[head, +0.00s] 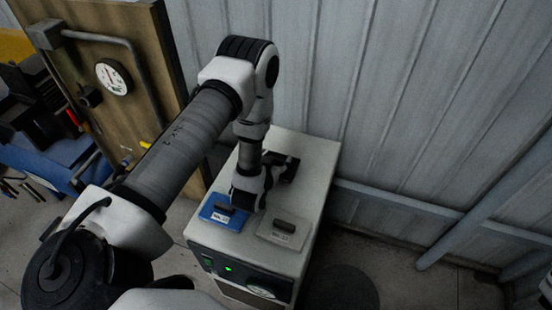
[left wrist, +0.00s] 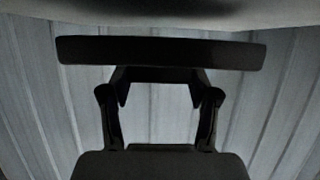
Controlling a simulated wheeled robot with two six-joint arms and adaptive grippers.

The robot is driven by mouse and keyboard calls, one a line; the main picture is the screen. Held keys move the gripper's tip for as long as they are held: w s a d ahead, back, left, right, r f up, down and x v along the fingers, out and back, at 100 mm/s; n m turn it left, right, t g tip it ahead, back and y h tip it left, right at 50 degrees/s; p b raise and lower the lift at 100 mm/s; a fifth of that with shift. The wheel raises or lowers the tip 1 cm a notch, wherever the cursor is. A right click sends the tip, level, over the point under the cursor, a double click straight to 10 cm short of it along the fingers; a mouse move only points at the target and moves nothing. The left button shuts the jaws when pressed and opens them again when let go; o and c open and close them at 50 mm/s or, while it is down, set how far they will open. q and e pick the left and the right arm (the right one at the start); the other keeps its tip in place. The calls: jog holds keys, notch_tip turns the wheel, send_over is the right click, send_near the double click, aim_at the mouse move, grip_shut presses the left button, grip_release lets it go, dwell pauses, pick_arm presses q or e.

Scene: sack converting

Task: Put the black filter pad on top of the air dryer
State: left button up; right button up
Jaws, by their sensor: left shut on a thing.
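The air dryer (head: 318,158) is the pale cabinet in the middle of the head view, with a dark front panel, a green light and a dial. My left gripper (head: 278,170) is over the rear part of its top, largely hidden by my own wrist. In the left wrist view, my left gripper (left wrist: 160,88) is shut on the black filter pad (left wrist: 160,52), seen edge-on as a wide dark bar. A pale surface lies close beyond the pad; I cannot tell whether they touch. My right gripper is not in view.
A blue pad (head: 223,216) and a grey pad (head: 284,232), each with a dark handle, lie on the dryer's front top. A wooden board (head: 140,75) with a gauge and pipe stands left. A corrugated wall (head: 400,100) is close behind.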

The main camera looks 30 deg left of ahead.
pick_arm(q)
jog(key=shift+f, duration=0.4)
jog(key=shift+s+f+b, duration=0.1)
jog(key=shift+s+b, duration=0.05)
jog(key=shift+b, duration=0.2)
jog(key=o, duration=1)
jog(key=shift+o, duration=0.2)
jog(key=shift+s+f, duration=0.1)
jog(key=shift+f, duration=0.05)
jog(key=shift+r+p, duration=0.45)
jog(key=b+v, duration=0.1)
jog(key=v, duration=1.1)
jog(key=shift+w+r, duration=0.2)
jog(key=shift+r, duration=0.05)
